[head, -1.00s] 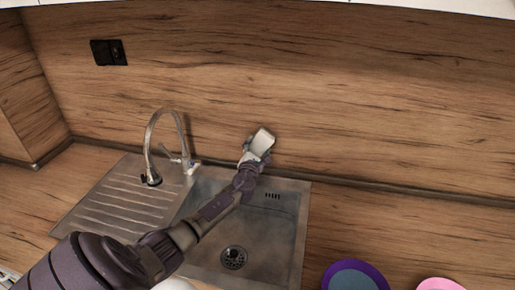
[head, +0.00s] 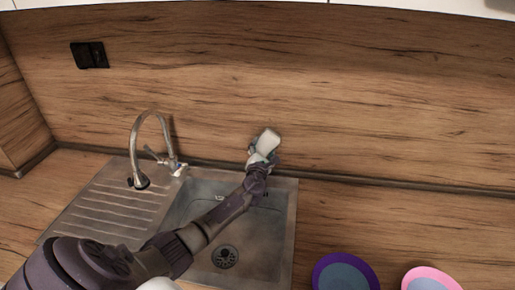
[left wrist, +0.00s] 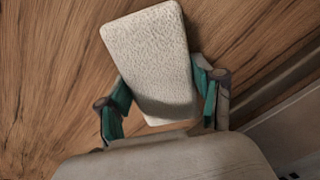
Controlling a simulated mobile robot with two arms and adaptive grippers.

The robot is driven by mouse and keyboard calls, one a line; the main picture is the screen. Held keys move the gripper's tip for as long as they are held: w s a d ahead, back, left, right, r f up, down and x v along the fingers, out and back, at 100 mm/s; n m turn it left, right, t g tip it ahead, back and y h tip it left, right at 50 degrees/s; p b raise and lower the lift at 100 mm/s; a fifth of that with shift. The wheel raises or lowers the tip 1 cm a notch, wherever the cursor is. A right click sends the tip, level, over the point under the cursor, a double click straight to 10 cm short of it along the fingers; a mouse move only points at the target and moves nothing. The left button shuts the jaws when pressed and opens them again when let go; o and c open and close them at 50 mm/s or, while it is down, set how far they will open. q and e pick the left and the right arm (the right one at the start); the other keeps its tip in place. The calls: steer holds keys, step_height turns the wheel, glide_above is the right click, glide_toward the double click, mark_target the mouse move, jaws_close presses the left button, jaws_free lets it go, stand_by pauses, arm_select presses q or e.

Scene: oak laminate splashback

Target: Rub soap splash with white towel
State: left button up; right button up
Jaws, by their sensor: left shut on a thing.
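The white towel (head: 267,143) is a small folded pad, held up at the wood splashback (head: 330,100) above the back of the sink. My left gripper (head: 262,158) is shut on it. In the left wrist view the towel (left wrist: 150,55) sticks out between the two green-padded fingers of the gripper (left wrist: 162,100), with the wood grain close behind. I cannot tell whether the towel touches the wall. No soap splash can be made out; the towel and gripper cover part of the splashback. My right gripper is not in view.
A steel sink (head: 272,250) with a drainboard (head: 105,212) lies below my left arm. A curved tap (head: 135,140) stands left of the gripper. A purple-rimmed plate (head: 346,272) and a pink-rimmed plate (head: 430,279) are at the lower right. A black socket (head: 89,55) is on the wall.

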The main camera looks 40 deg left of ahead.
mark_target(272, 149)
arm_select(q)
steer(key=shift+w+d+r, duration=0.1)
steer(key=shift+w+d, duration=0.4)
steer(key=shift+d, duration=0.35)
steer(key=shift+w+d, duration=0.45)
steer(key=shift+d, duration=0.35)
steer(key=shift+d+p, duration=0.1)
steer(key=shift+p, duration=0.2)
steer(key=shift+s+a, duration=0.15)
steer(key=shift+a, duration=0.15)
steer(key=shift+s+a, duration=0.35)
steer(key=shift+a, duration=0.3)
steer(key=shift+s+a, duration=0.35)
steer(key=shift+a, duration=0.35)
steer(key=shift+s+a, duration=0.35)
steer(key=shift+a, duration=0.3)
steer(key=shift+s+a, duration=0.3)
steer(key=shift+a, duration=0.25)
steer(key=shift+s+a, duration=0.3)
steer(key=shift+a, duration=0.25)
steer(key=shift+s+a, duration=0.45)
steer(key=shift+a, duration=0.3)
steer(key=shift+s+a, duration=0.4)
steer(key=shift+a, duration=0.35)
